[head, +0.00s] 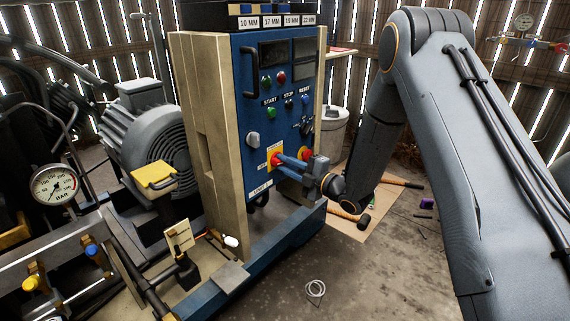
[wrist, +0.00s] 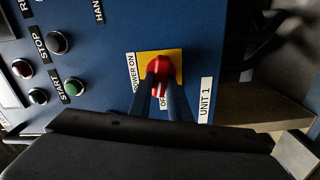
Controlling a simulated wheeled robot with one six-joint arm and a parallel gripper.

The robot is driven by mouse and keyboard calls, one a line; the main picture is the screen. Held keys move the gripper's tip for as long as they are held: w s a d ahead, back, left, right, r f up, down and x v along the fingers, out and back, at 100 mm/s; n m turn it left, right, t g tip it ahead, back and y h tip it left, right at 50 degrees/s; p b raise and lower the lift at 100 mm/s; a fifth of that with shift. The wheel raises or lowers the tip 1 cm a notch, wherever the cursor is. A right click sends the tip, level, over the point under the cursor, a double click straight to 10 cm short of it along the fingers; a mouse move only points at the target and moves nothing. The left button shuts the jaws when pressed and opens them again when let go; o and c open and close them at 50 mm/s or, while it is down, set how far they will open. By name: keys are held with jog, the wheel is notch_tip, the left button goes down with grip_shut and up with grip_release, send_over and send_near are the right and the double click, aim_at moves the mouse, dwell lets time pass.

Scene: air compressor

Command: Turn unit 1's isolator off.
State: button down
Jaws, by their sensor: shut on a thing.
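Unit 1's isolator (wrist: 159,69) is a red rotary handle on a yellow plate, low on the blue control panel (head: 253,108). In the wrist view its plate carries a "POWER ON" label (wrist: 132,72) and a partly hidden label starting "O". A "UNIT 1" label (wrist: 206,100) sits beside it. My gripper (wrist: 163,82) is shut on the red handle, with one blue-grey finger on each side. In the head view my gripper (head: 277,163) reaches the isolator from the right, and its fingers hide part of the handle.
A motor (head: 149,135) and pressure gauge (head: 54,185) stand left. Tools lie on a mat (head: 376,203) at right.

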jog(key=shift+f+n, duration=0.1)
jog(key=shift+n, duration=1.1)
jog(key=c, duration=1.6)
grip_release()
jog(key=shift+c, duration=0.2)
jog(key=p+v, duration=0.1)
jog(key=v, duration=0.7)
jog(key=shift+a, duration=0.1)
